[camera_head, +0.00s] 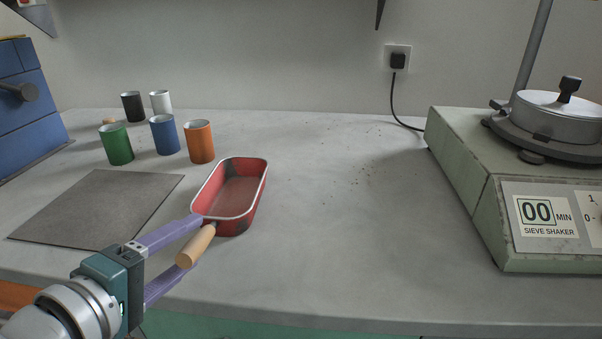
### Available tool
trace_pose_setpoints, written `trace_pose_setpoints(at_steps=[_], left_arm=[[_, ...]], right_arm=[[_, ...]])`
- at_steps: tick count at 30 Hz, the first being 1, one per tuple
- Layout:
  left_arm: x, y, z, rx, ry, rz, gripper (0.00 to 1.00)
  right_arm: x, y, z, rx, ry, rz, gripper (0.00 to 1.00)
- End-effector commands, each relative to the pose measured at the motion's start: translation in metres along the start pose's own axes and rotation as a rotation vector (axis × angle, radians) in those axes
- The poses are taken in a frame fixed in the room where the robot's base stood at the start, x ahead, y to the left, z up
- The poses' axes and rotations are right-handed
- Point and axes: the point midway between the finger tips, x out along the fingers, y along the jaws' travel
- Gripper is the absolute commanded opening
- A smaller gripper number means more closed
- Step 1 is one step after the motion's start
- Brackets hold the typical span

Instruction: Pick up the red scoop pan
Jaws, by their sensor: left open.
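The red scoop pan (249,215) lies on the concrete bench, left of centre. It has an oblong red tray with a pale rim and a wooden handle (198,244) pointing towards the front left. My left gripper (196,242) comes in from the lower left with its two purple fingers open. The handle lies between the fingers in the picture, one finger on its far side and one on its near side. I cannot tell whether either finger touches it. My right gripper is not in view.
Green (117,144), blue (164,135), orange (200,142), black (133,106) and white (161,102) cups stand behind the pan. A grey mat (95,209) lies left. A sieve shaker (548,225) stands right. The bench middle is clear except for scattered crumbs.

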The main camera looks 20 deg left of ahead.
Motion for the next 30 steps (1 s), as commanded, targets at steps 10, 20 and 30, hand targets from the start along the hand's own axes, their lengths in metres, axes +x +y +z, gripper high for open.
trace_pose_setpoints(at_steps=[10, 20, 30], left_arm=[[0.039, -0.001, 0.005, 0.001, 0.0, 0.001, 0.65], [0.039, 0.0, 0.005, 0.001, 0.0, 0.0, 0.48], [0.038, -0.001, 0.005, 0.001, 0.0, 0.0, 0.09]], right_arm=[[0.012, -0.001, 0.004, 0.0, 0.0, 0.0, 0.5], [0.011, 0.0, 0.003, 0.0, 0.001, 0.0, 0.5], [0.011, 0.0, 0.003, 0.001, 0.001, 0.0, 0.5]])
